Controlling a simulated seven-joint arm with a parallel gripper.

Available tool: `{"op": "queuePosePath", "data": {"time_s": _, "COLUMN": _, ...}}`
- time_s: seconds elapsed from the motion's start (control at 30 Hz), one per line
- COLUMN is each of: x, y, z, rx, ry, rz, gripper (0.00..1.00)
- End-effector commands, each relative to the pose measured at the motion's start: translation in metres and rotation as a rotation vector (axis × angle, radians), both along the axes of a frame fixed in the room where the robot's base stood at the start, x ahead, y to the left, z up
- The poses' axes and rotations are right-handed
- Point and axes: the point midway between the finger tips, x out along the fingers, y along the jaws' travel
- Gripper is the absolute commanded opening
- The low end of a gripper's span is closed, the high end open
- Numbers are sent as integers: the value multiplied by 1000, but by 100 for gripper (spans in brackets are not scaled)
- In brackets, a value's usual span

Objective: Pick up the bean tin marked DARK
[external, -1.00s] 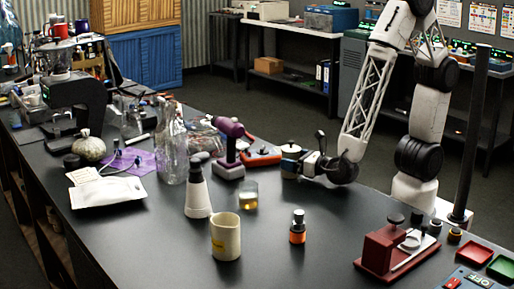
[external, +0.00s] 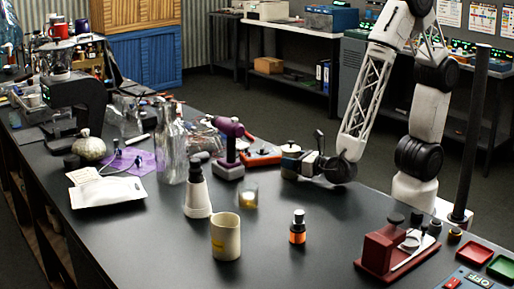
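No label reading DARK is legible in this view, so I cannot tell for sure which thing is the bean tin. A small round container with a pale top and dark knob (external: 291,149) is at my gripper's end, by the far edge of the bench. My gripper (external: 292,169) is low over the bench, lying nearly level and pointing left. It is right at this container, but its fingers are too small and dark to show whether they touch or grip it. A cream cylinder with a yellow mark (external: 226,238) stands upright in the front middle, well away from my gripper.
A red stand (external: 380,248) is at right. The bench between is clear.

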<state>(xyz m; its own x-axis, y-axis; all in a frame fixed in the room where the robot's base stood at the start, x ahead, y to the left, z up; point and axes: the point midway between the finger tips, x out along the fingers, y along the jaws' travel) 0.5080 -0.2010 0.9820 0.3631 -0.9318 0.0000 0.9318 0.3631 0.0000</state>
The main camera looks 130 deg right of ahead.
Motion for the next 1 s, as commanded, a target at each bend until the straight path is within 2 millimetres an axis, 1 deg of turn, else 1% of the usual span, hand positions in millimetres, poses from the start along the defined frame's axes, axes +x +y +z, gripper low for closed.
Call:
{"op": "queuePosePath", "data": {"time_s": 0.03, "x": 0, "y": 0, "z": 0, "rx": 0, "ry": 0, "rz": 0, "gripper": 45}}
{"op": "queuePosePath", "data": {"time_s": 0.1, "x": 0, "y": 0, "z": 0, "rx": 0, "ry": 0, "rz": 0, "gripper": 34}}
{"op": "queuePosePath", "data": {"time_s": 0.13, "x": 0, "y": 0, "z": 0, "rx": 0, "ry": 0, "rz": 0, "gripper": 34}}
{"op": "queuePosePath", "data": {"time_s": 0.4, "x": 0, "y": 0, "z": 1, "rx": 0, "ry": -1, "rz": 0, "gripper": 33}}
{"op": "queuePosePath", "data": {"time_s": 0.57, "x": 0, "y": 0, "z": 6, "rx": 0, "ry": -2, "rz": 0, "gripper": 33}}
{"op": "queuePosePath", "data": {"time_s": 0.77, "x": 0, "y": 0, "z": 19, "rx": 0, "ry": -3, "rz": 0, "gripper": 33}}
{"op": "queuePosePath", "data": {"time_s": 0.9, "x": 0, "y": 0, "z": 37, "rx": 0, "ry": -4, "rz": 1, "gripper": 33}}
{"op": "queuePosePath", "data": {"time_s": 1.0, "x": -13, "y": 5, "z": 37, "rx": 0, "ry": 0, "rz": 2, "gripper": 33}}
